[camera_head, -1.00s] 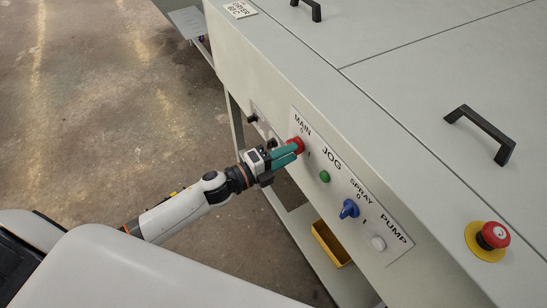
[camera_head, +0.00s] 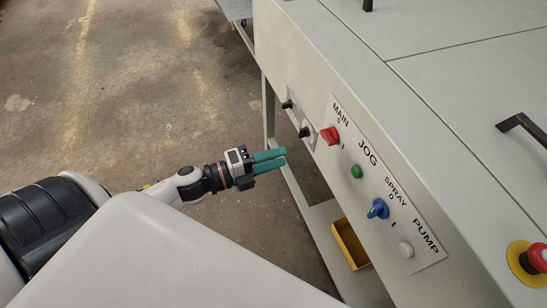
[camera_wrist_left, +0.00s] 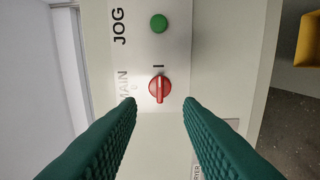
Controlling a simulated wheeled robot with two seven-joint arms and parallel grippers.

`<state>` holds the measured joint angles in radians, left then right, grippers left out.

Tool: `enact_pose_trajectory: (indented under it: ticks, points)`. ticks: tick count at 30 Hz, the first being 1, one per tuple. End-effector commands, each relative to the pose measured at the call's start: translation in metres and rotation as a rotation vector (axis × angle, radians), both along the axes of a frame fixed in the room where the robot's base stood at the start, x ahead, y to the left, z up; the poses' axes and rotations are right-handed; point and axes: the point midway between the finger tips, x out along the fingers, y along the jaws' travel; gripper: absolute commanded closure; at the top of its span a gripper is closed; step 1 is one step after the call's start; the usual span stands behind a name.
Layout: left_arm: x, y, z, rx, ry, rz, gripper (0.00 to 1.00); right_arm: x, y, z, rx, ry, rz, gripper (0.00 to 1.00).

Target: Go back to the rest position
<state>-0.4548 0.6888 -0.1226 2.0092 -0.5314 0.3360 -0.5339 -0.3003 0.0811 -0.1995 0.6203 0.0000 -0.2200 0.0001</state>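My left gripper (camera_head: 286,158) reaches in from the left in the head view, with its two teal fingers pointing at the machine. It is empty and stands clear of the panel. In the left wrist view the fingers (camera_wrist_left: 161,102) are apart, with nothing between them. The red MAIN knob (camera_head: 330,136) is on the control panel ahead. In the left wrist view the knob (camera_wrist_left: 159,88) shows beyond the fingertips, its grip in line with the I mark. My right gripper is in neither view.
The machine (camera_head: 420,130) fills the right side. Its panel also carries a green JOG button (camera_head: 356,171), a blue SPRAY knob (camera_head: 377,209) and a white PUMP button (camera_head: 405,249). A yellow bin (camera_head: 350,244) sits below. Open floor (camera_head: 150,90) lies to the left.

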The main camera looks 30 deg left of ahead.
Motion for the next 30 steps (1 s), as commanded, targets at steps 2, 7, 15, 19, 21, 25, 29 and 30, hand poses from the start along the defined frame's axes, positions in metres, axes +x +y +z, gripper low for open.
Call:
enact_pose_trajectory:
  ticks: [2, 7, 15, 19, 21, 25, 29, 30]
  points:
    - [0.0, 0.0, 0.0, 0.0, 0.0, 0.0, 0.67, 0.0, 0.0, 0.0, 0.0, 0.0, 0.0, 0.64]
    - [0.0, 0.0, 0.0, -0.001, 0.001, 0.0, 0.67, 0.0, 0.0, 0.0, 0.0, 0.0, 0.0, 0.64]
    - [0.011, 0.024, -0.045, -0.058, 0.125, 0.112, 0.67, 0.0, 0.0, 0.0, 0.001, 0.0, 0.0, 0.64]
    - [0.013, 0.06, -0.125, -0.167, 0.343, 0.305, 0.67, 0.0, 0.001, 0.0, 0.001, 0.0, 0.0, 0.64]
    - [0.004, 0.078, -0.176, -0.238, 0.479, 0.424, 0.67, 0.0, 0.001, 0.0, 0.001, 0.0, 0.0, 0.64]
    - [-0.03, 0.1, -0.267, -0.363, 0.722, 0.639, 0.67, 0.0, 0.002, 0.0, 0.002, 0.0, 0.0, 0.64]
    - [-0.085, 0.103, -0.351, -0.48, 0.959, 0.851, 0.67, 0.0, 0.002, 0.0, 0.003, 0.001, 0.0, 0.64]
    - [-0.105, 0.1, -0.374, -0.512, 1.032, 0.915, 0.67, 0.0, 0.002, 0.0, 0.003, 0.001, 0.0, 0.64]
